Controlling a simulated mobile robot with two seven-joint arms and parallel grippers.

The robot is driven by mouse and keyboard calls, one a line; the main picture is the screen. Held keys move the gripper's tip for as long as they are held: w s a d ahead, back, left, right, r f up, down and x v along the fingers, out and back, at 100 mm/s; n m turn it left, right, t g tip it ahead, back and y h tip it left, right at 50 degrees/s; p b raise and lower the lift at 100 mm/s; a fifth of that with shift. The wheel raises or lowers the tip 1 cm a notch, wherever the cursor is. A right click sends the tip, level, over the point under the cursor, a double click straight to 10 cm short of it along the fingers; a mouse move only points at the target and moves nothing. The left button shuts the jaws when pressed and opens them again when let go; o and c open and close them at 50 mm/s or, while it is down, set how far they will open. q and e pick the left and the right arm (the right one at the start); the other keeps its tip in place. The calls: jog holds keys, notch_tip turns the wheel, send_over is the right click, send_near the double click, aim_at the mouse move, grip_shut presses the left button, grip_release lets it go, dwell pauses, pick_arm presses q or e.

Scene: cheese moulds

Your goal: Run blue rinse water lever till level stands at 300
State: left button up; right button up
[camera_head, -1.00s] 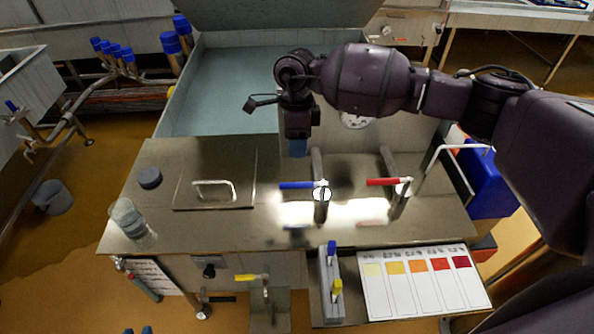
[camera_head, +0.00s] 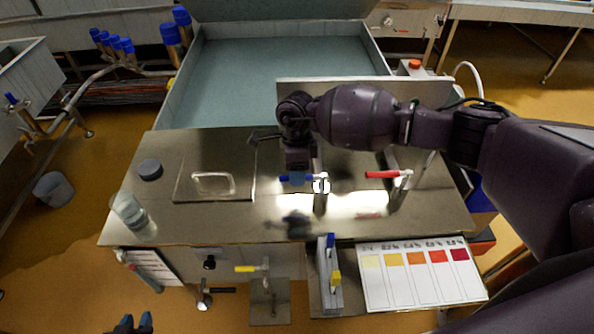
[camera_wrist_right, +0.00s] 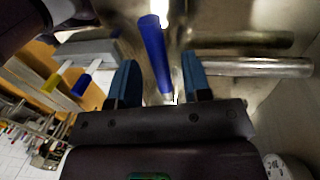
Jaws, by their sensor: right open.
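The blue lever (camera_head: 283,179) sits on a metal tap on the steel counter and points left. My right gripper (camera_head: 297,180) is directly over it, partly covering it. In the right wrist view the blue lever (camera_wrist_right: 155,55) runs between the two open blue fingers (camera_wrist_right: 158,85); I see a gap on both sides and no grip. My left gripper (camera_head: 136,323) shows only as two separate blue fingertips at the bottom edge, empty. A clear beaker (camera_head: 128,208) stands at the counter's left; its marks are too small to read. No level reading of 300 is legible.
A red lever (camera_head: 383,174) is on the tap to the right. A hatch lid (camera_head: 212,185), dark puck (camera_head: 150,169), colour chart (camera_head: 420,280) and grey holder (camera_head: 329,275) with blue and yellow pieces are around the counter. A yellow-handled valve (camera_head: 250,268) is in front.

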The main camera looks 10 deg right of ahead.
pick_arm(q)
jog(key=shift+s+f, duration=0.15)
jog(key=shift+s, duration=0.1)
pick_arm(e)
jog(key=shift+f, duration=0.2)
grip_shut()
pick_arm(q)
jog(key=shift+w, duration=0.1)
jog(key=shift+w, duration=0.1)
pick_arm(e)
jog(key=shift+s, duration=0.1)
